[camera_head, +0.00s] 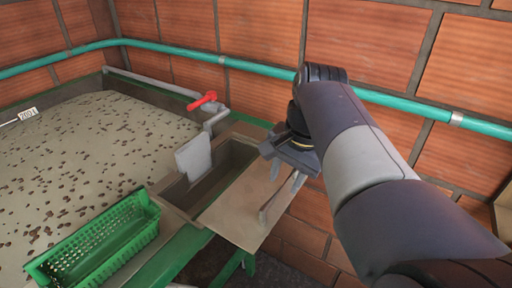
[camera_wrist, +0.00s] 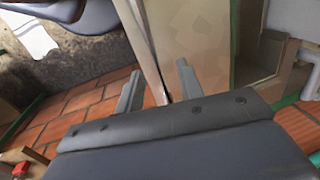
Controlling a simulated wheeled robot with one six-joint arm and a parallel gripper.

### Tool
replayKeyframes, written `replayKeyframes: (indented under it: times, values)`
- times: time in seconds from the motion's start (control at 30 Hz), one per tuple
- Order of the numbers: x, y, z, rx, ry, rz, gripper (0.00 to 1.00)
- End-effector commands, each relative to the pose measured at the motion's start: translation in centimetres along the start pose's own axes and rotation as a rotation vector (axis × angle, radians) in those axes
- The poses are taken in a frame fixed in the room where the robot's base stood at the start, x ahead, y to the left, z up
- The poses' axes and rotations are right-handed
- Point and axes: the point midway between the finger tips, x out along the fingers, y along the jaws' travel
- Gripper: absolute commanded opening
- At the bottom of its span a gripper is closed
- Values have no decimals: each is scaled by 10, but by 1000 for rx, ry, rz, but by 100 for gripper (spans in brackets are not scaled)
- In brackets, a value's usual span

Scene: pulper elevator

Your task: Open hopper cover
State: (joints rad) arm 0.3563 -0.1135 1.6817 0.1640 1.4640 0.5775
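The hopper cover (camera_head: 232,212) is a flat tan plate beside a rectangular opening in the head view. It also fills the upper middle of the wrist view (camera_wrist: 195,45). A pale bar-like handle (camera_head: 279,202) stands along its right side; in the wrist view the handle (camera_wrist: 143,40) runs down between my fingers. My gripper (camera_head: 285,172) is above the cover's right part, pointing down. In the wrist view my gripper (camera_wrist: 158,90) has its fingers apart, one on each side of the handle, with visible gaps. Whether a finger touches the handle is unclear.
A large tank of murky water with floating beans (camera_head: 85,150) lies left, with a green basket (camera_head: 100,243) on its near edge. A teal pipe (camera_head: 260,70) runs along the brick wall.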

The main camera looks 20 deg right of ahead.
Motion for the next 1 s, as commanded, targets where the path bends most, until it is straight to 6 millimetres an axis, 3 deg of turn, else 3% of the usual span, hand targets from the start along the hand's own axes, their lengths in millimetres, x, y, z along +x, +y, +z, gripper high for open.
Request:
replayKeyframes:
  times: [0.27, 0.7, 1.0]
  values:
    - [-10, 0, 0, 0, 1, -1, 36]
    - [-91, 0, -1, 1, 2, -1, 36]
    - [-108, 0, 0, 0, -1, 0, 36]
